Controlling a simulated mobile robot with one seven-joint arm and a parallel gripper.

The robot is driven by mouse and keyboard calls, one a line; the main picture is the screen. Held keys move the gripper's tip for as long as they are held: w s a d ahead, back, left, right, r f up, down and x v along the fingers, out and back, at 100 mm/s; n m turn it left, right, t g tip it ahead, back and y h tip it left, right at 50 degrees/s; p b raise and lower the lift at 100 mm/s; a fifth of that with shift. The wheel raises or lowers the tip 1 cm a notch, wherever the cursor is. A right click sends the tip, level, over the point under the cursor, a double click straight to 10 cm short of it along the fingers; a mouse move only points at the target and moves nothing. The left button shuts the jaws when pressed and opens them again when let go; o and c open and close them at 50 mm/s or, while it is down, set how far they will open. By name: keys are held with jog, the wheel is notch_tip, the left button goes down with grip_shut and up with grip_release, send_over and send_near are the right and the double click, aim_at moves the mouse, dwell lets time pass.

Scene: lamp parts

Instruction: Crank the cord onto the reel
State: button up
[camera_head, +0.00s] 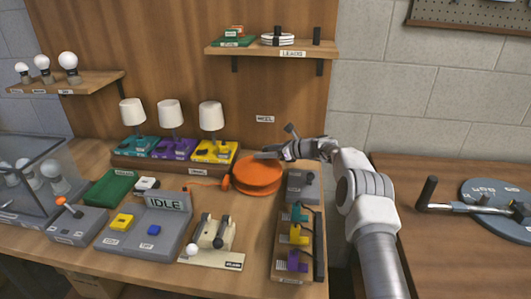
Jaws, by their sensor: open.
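The orange reel (258,176) lies flat on the wooden bench, below a wall label. An orange cord end (207,182) runs out to its left on the bench. My gripper (275,148) is open just above the reel's upper right edge; I cannot tell whether it touches the reel. A small dark rod shows beside the fingers, and I cannot tell whether it is a crank handle. Another crank (455,206) with an upright black handle (427,189) is on a blue-grey disc (503,194) on the right-hand table.
A grey IDLE console (150,230) and a switch board (212,240) stand in front. A shelf (273,48) hangs above.

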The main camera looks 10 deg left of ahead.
grip_shut()
dwell(1.4)
